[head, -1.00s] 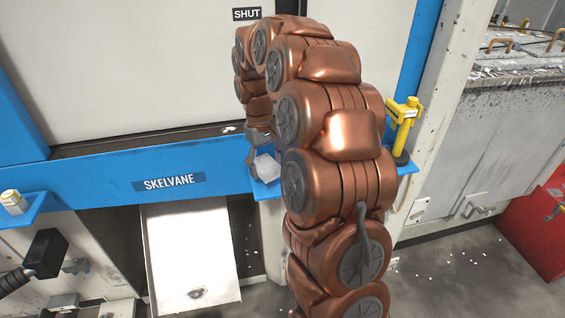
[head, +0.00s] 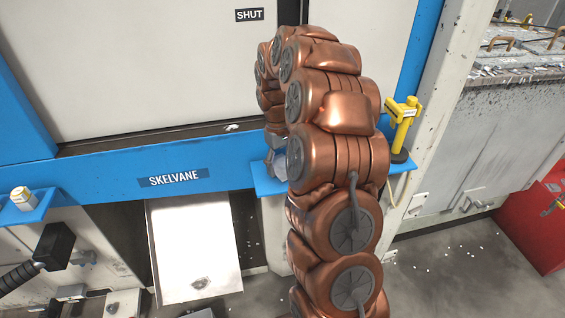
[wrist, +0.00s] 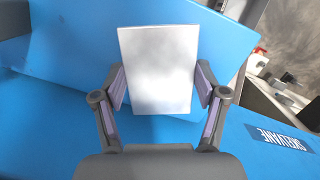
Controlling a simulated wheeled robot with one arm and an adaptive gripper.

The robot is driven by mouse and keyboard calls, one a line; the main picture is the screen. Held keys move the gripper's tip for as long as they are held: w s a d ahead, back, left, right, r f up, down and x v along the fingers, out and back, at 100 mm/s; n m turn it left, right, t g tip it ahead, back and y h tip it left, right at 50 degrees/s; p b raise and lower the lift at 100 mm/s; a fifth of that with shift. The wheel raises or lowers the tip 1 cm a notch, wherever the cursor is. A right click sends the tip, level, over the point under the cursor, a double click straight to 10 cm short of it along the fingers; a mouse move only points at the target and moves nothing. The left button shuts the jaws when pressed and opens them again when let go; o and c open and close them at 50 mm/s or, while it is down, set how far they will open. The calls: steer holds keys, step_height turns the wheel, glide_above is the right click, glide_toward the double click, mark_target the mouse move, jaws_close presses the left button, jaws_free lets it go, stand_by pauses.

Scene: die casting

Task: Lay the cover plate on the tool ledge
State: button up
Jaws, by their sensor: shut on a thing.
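The cover plate (wrist: 158,70) is a pale grey rectangle between the two fingers of my gripper (wrist: 160,90) in the wrist view. My gripper is shut on its side edges. The plate is over the blue tool ledge (wrist: 222,45); I cannot tell whether it touches it. In the head view the ledge (head: 266,182) sticks out below the blue beam, and my arm hides its middle. My gripper (head: 277,157) is just above the ledge's left part there, and the plate is mostly hidden.
A yellow tool (head: 403,125) stands on the ledge's right end. The machine door (head: 160,70), marked SHUT, is behind. A second blue shelf (head: 30,207) with a small white and yellow bottle (head: 22,198) is at far left. A metal chute (head: 195,250) slopes below the beam.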

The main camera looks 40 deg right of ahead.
mark_target(279, 163)
steer(key=shift+f, duration=0.1)
steer(key=o, duration=1.7)
step_height(279, 163, up, 12)
steer(key=w+b, duration=0.1)
steer(key=b, duration=0.2)
steer(key=shift+w+b, duration=0.35)
steer(key=shift+w, duration=0.05)
